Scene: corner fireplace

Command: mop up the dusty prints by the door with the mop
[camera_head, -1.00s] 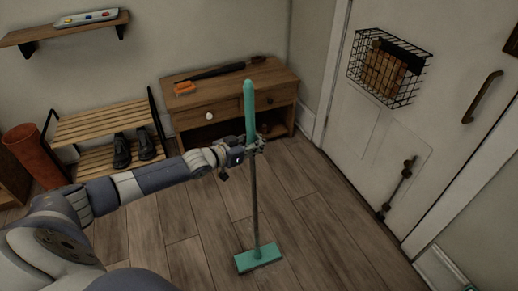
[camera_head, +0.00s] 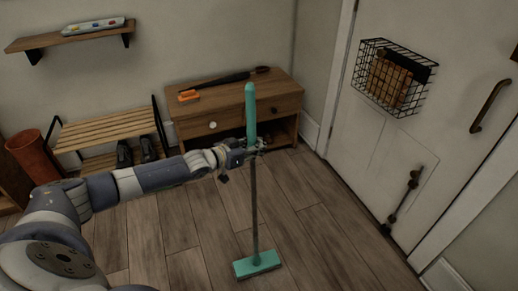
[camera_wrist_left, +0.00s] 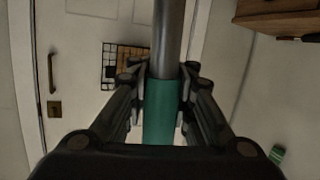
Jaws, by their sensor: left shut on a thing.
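My left gripper (camera_head: 250,148) is shut on the green grip of the mop (camera_head: 255,200). The mop stands nearly upright, with a thin grey pole and a flat teal head (camera_head: 257,264) low at the floor; I cannot tell whether the head touches the boards. In the left wrist view, the gripper (camera_wrist_left: 162,75) has its fingers on both sides of the mop's green grip (camera_wrist_left: 160,112). The white door (camera_head: 425,110) is at the right. No dusty prints can be made out on the visible floor. My right gripper is not in view.
A wooden cabinet (camera_head: 280,100) with a dark long-handled item (camera_head: 238,77) and an orange brush (camera_head: 188,96) stands behind the mop. A slatted shoe rack (camera_head: 105,132) is at the left. A wire basket (camera_head: 395,78) hangs on the door. Floor (camera_head: 325,230) right of the mop is clear.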

